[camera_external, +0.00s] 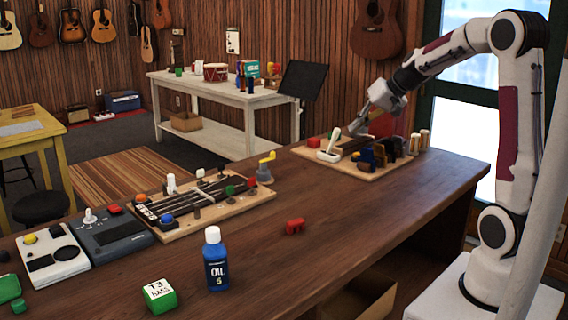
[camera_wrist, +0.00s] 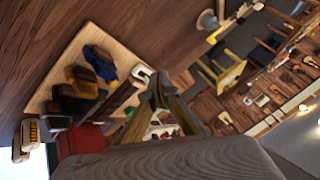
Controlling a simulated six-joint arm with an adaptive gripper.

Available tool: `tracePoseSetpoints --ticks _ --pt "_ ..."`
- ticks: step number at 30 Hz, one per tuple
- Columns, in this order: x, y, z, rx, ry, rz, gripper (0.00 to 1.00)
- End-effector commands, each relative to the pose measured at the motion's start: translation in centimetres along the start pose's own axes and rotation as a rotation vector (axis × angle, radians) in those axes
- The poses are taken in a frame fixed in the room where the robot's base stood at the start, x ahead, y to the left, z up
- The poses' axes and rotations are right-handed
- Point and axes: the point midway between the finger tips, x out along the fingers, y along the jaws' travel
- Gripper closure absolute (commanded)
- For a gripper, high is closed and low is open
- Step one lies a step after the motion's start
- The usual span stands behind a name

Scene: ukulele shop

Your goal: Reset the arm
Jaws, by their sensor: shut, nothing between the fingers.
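My gripper (camera_external: 357,128) is shut and empty. It hangs at the far end of the workbench (camera_external: 330,238), over the left part of a wooden board (camera_external: 366,172) that holds several small items. In the wrist view the closed fingertips (camera_wrist: 157,82) point away from the camera, above or beside the same board (camera_wrist: 72,50). I cannot tell whether the fingertips touch anything. My arm reaches from its base at the right, bent up and over towards the board.
Dark blocks (camera_external: 378,152), a white-and-green item (camera_external: 329,150) and pale cylinders (camera_external: 424,138) stand around the gripper. A red clip (camera_external: 294,226), blue oil bottle (camera_external: 215,258), green T3 block (camera_external: 160,296) and stringed board (camera_external: 203,204) are nearer the camera. The bench's middle right is clear.

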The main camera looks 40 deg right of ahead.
Motion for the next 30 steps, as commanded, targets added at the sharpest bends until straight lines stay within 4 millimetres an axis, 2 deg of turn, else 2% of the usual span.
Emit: tracePoseSetpoints --ticks 1,6,15,22,30 --pt "-0.8 -0.9 1.0 -0.023 -0.009 -0.001 1.00" --pt "-3.0 -3.1 4.4 -0.082 -0.045 0.006 1.00" --pt "-6.7 -5.4 10.5 -0.186 -0.100 0.030 1.00" --pt "-9.4 -6.0 15.2 -0.263 -0.133 0.058 1.00" --pt "-12.3 -5.4 20.4 -0.350 -0.158 0.099 1.00"
